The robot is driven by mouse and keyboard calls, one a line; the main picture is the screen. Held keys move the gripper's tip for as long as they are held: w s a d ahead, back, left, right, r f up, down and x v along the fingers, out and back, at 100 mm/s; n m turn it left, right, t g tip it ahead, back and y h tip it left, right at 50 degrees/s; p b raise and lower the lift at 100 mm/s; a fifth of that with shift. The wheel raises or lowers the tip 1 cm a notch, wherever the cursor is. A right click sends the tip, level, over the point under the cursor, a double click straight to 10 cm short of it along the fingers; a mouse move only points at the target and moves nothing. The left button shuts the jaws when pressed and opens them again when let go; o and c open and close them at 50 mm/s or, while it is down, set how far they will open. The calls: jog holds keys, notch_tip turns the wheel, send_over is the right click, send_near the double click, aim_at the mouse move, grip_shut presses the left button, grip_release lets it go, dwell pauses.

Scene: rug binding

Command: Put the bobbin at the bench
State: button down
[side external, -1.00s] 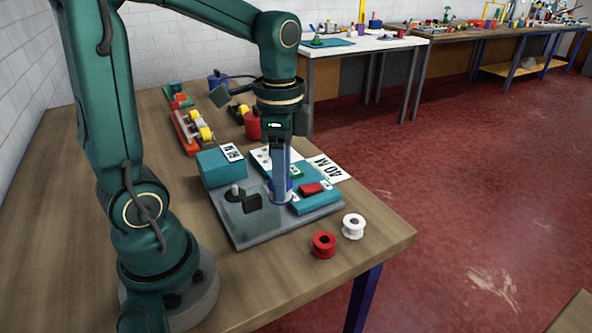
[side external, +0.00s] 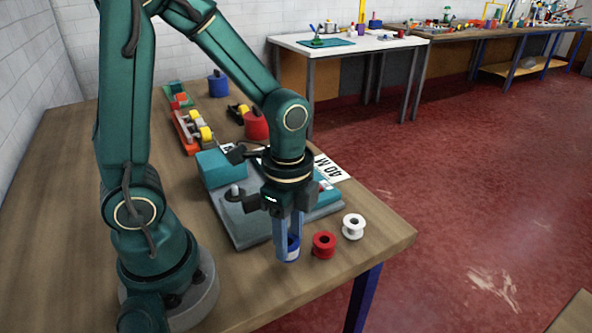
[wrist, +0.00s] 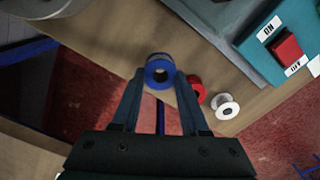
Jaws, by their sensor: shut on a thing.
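My gripper (side external: 287,250) is shut on a blue bobbin (side external: 292,247), whose flanges show between the fingers. In the wrist view the blue bobbin (wrist: 159,72) sits between the two fingertips (wrist: 160,80), with its centre hole facing the camera. It is at the front of the wooden bench (side external: 255,290), just left of a red bobbin (side external: 323,245). I cannot tell whether it touches the bench top. A white bobbin (side external: 353,226) stands to the right of the red one.
A grey machine base (side external: 240,235) with a teal housing (side external: 220,167) lies behind my gripper. A red switch (wrist: 288,47) shows on it in the wrist view. The bench's right edge is close to the bobbins.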

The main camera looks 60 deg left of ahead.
jog(key=shift+f, duration=1.2)
jog(key=shift+f, duration=0.1)
jog(key=shift+c, duration=2.1)
grip_release()
jog(key=s+r+n+t, duration=0.3)
jog(key=r+n+t, duration=0.2)
jog(key=r+n, duration=0.7)
jog(key=shift+s+r+t, duration=0.2)
jog(key=shift+r+t, duration=0.1)
jog(key=shift+r, duration=0.8)
